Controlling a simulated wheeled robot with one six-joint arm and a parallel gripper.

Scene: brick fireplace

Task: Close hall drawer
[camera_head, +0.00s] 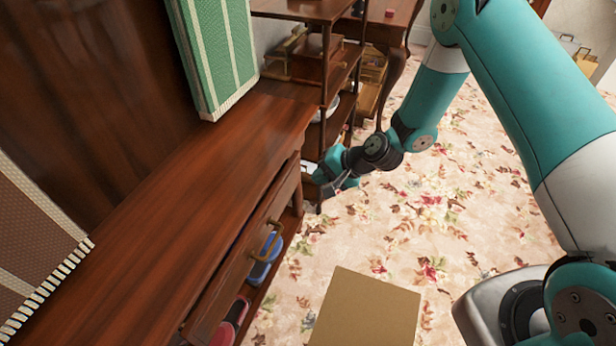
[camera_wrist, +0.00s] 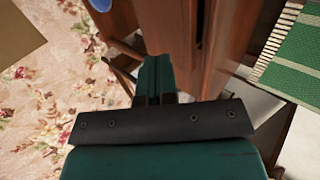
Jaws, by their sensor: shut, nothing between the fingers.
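The hall drawer (camera_head: 245,262) is a dark wood front with a brass handle (camera_head: 266,242), set under the top of a long wooden hall table (camera_head: 205,165). My gripper (camera_head: 328,190) is shut and empty. It is just right of the drawer's far end, apart from the handle; contact with the wood cannot be told. In the wrist view, my gripper (camera_wrist: 154,78) points along dark wooden furniture (camera_wrist: 172,25), and the handle is not visible.
Blue (camera_head: 264,262) and pink (camera_head: 232,318) items sit on the shelf below the drawer. A wooden shelf unit (camera_head: 318,70) stands beyond my gripper. A tan box (camera_head: 365,312) is on the floral carpet (camera_head: 440,215). A green striped runner (camera_head: 215,50) is on the table.

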